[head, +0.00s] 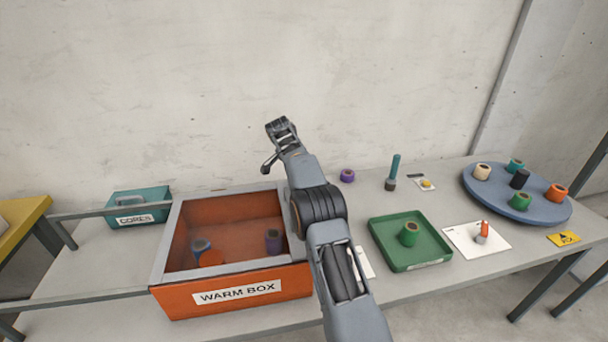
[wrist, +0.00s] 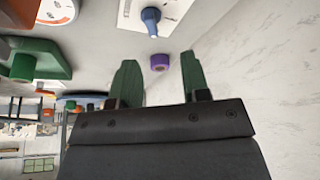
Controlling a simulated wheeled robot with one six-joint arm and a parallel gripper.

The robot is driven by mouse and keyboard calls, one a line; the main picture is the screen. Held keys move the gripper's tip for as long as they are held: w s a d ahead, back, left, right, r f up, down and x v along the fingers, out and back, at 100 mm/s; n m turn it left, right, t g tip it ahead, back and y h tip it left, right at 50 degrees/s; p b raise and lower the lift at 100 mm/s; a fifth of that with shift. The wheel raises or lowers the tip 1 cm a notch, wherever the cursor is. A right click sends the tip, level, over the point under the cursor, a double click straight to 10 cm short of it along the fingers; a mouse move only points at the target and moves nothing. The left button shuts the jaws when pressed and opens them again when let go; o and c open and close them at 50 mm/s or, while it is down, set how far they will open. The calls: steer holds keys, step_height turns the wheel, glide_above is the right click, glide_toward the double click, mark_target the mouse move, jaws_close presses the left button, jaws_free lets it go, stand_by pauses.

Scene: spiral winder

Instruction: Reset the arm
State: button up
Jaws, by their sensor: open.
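My arm rises over the right edge of the orange warm box (head: 240,292) and bends at the top, with its end (head: 281,130) in front of the wall. In the wrist view my gripper (wrist: 159,58) is open, its two green fingers wide apart with nothing held between them. A small purple ring (head: 347,176) lies on the table at the back. It also shows in the wrist view (wrist: 160,62), beyond the gap between the fingers and not touched. The fingers are hard to make out in the head view.
The warm box holds a blue roll (head: 201,247), an orange piece and a purple roll (head: 273,240). A teal cores box (head: 139,206) stands left. A green tray (head: 402,262) with a green roll, a teal spindle (head: 394,170) and a blue turntable (head: 490,205) with several rolls stand right.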

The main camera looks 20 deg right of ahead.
steer(key=shift+a+r, duration=0.3)
steer(key=shift+r, duration=0.2)
steer(key=s+a+r+n+t+y+p, duration=0.1)
steer(key=s+a+r+n+p, duration=0.25)
steer(key=s+r, duration=0.35)
steer(key=s+a+r+n+y+p, duration=0.1)
steer(key=s+a+r+n+p, duration=0.2)
steer(key=s+r, duration=0.5)
steer(key=s+a+f+n+y+p, duration=0.1)
steer(key=s+a+n, duration=0.2)
steer(key=s, duration=0.9)
steer(key=s+a+f+n+t+y+p, duration=0.1)
steer(key=s+a+f+n+p, duration=0.1)
steer(key=s, duration=1)
steer(key=shift+s+a+f+n+y, duration=0.25)
steer(key=shift+a+n, duration=0.3)
steer(key=shift+n, duration=0.7)
steer(key=shift+r, duration=0.1)
